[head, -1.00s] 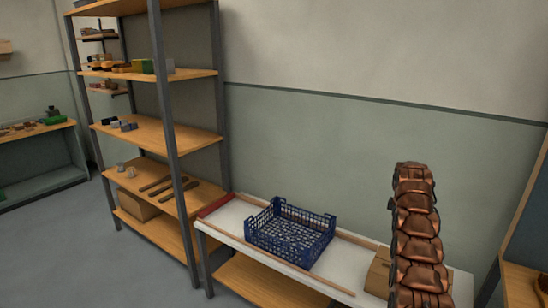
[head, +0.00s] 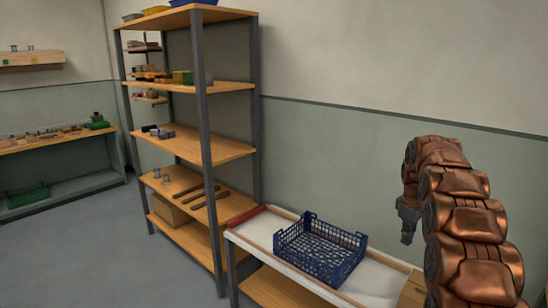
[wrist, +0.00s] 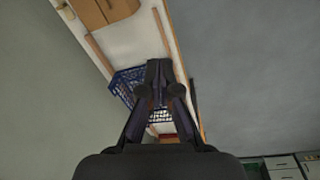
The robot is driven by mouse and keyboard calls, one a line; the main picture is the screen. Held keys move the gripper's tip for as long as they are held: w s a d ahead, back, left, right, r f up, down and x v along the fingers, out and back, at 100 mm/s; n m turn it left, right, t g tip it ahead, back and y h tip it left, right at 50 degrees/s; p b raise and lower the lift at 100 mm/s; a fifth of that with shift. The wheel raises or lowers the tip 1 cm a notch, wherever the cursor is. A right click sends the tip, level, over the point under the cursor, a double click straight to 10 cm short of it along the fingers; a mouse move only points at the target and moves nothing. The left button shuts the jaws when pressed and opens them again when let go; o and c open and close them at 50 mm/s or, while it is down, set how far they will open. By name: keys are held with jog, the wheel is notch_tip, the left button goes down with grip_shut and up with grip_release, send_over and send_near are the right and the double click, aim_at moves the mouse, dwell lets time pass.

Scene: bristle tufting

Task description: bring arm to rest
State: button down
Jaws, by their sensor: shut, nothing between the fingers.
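My gripper (head: 407,237) hangs at the end of my copper-coloured arm on the right of the head view, fingers pointing down. It is to the right of and above the blue crate, apart from it. In the wrist view my gripper (wrist: 158,75) is shut with its fingertips together and holds nothing. Behind the fingers in that view, part of the blue crate (wrist: 126,82) shows; the fingers hide the rest.
The blue crate (head: 350,262) stands on a white-topped bench (head: 285,222) with wooden edging. A tan box (head: 413,290) is at its right end, partly hidden by my arm. A tall shelf unit (head: 205,150) stands left of the bench. The grey floor (head: 95,255) at left is clear.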

jog(key=s+a+r+m, duration=0.2)
jog(key=s+a+r, duration=0.2)
jog(key=s+a, duration=0.6)
jog(key=s+a+f+m+g, duration=0.1)
jog(key=s+a+f, duration=0.1)
jog(key=s, duration=1)
jog(key=s+a+f+m, duration=0.2)
jog(key=s+a, duration=0.3)
jog(key=s, duration=0.8)
jog(key=s+a+f+m+g, duration=0.1)
jog(key=s+a, duration=0.2)
jog(key=s, duration=0.9)
jog(key=shift+s+a+f+g+y, duration=0.2)
jog(key=shift+f+g+y, duration=0.1)
jog(key=shift+f+y, duration=0.1)
